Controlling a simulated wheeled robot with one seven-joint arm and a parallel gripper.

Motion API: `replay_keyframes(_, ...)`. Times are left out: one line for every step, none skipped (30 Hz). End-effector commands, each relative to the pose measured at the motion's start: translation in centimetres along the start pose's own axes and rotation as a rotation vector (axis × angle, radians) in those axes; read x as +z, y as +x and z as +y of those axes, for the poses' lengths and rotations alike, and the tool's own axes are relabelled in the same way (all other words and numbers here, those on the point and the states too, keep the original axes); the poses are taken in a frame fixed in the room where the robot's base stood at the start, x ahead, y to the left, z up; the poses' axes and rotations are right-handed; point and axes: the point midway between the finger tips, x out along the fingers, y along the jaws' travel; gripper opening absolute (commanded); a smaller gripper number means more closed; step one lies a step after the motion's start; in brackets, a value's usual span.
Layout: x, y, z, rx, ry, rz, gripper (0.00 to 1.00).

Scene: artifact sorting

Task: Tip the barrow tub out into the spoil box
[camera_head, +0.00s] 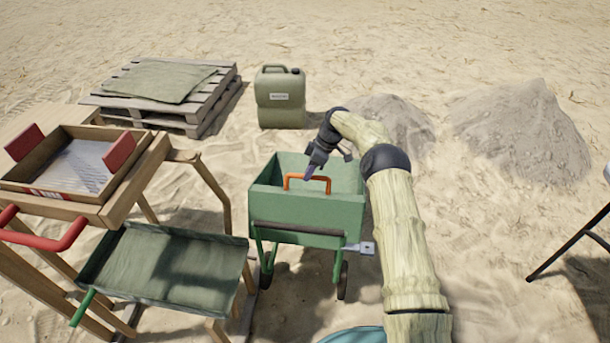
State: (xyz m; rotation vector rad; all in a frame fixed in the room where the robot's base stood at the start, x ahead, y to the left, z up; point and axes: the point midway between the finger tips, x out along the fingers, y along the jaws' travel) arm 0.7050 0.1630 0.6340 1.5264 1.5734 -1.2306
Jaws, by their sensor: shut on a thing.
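The green barrow tub (272,208) stands level on its wheeled green frame in the middle of the view. I cannot tell for certain which thing is the spoil box. A teal rounded thing (350,336) is cut off at the bottom edge.
A wooden stand at left carries a sieve box (75,165) with red handles (45,240); a dark green tray (165,265) slopes close to the barrow. A jerrycan (280,97), a pallet (195,105) and sand heaps (525,130) stand behind.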

Motion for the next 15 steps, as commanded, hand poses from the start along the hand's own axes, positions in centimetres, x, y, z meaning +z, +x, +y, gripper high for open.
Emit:
replay_keyframes(0.8,0.2,0.6,0.018,0.006,-0.006,0.00)
replay_keyframes(0.8,0.2,0.6,0.018,0.007,-0.006,0.00)
replay_keyframes(0.9,0.2,0.6,0.018,0.008,-0.005,0.00)
replay_keyframes(1.0,0.2,0.6,0.019,0.009,-0.005,0.00)
replay_keyframes(1.0,0.1,0.7,0.019,0.010,-0.005,0.22)
replay_keyframes(1.0,0.1,0.7,0.019,0.010,-0.005,0.30)
replay_keyframes(1.0,0.1,0.6,0.019,0.010,-0.005,0.36)
replay_keyframes(0.9,0.1,0.6,0.018,0.009,-0.005,0.38)
replay_keyframes(0.7,0.2,0.5,0.016,0.007,-0.005,0.38)
replay_keyframes(0.6,0.2,0.5,0.015,0.005,-0.004,0.38)
replay_keyframes(0.4,0.2,0.4,0.014,0.003,-0.004,0.38)
replay_keyframes(0.2,0.2,0.3,0.013,0.001,-0.004,0.38)
replay_keyframes(0.1,0.2,0.3,0.012,0.000,-0.003,0.38)
replay_keyframes(0.1,0.2,0.3,0.012,-0.001,-0.003,0.38)
replay_keyframes(0.0,0.2,0.2,0.011,-0.002,-0.002,0.38)
